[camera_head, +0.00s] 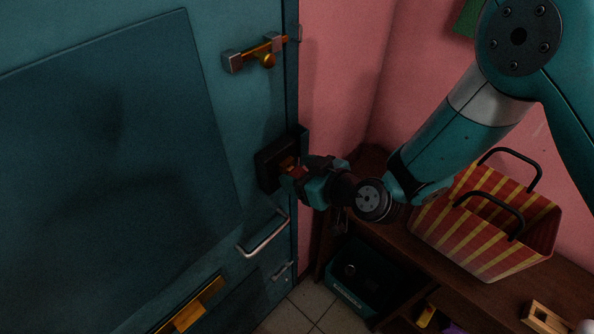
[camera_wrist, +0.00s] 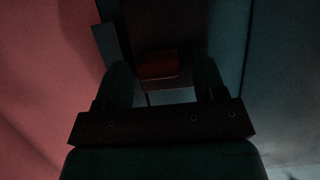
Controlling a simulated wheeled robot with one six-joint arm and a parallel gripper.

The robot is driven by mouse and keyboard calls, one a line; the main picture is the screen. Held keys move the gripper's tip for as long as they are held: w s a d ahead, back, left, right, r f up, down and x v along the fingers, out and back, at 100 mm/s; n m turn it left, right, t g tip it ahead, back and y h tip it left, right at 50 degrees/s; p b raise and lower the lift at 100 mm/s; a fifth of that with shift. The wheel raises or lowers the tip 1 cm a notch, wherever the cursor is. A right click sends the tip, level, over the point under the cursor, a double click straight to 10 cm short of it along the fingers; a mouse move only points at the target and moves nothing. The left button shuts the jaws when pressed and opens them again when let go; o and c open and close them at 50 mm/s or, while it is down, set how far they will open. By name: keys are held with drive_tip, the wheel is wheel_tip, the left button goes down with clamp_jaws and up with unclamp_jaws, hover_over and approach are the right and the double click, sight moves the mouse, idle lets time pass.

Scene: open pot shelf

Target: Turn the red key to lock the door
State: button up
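The red key (camera_wrist: 158,66) sits at the dark lock box (camera_head: 268,166) on the edge of the teal door (camera_head: 215,120). A small part of the key shows in the head view (camera_head: 290,168), mostly hidden by my gripper (camera_head: 291,174). My gripper is at the front of the lock box, pointing at it. In the wrist view its two fingers (camera_wrist: 165,82) are spread to either side of the key, with a visible gap on the right. I cannot see the fingers pressing on the key. The door looks closed against its frame.
A brass slide bolt (camera_head: 264,53) is above the lock, and a metal handle (camera_head: 264,238) below it. A brass mail slot (camera_head: 190,312) is lower left. A red-yellow striped bag (camera_head: 480,225) stands on a wooden shelf (camera_head: 395,238) at right. A pink wall lies behind.

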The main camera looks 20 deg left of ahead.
drive_tip(key=c, duration=0.8)
drive_tip(key=shift+o, duration=0.2)
drive_tip(key=shift+a+n+t+b, duration=0.1)
drive_tip(key=shift+n+t+b, duration=0.2)
drive_tip(key=shift+b, duration=0.05)
drive_tip(key=shift+n+t+h, duration=0.3)
drive_tip(key=shift+n+t, duration=0.1)
drive_tip(key=shift+n, duration=0.2)
drive_tip(key=shift+s, duration=0.1)
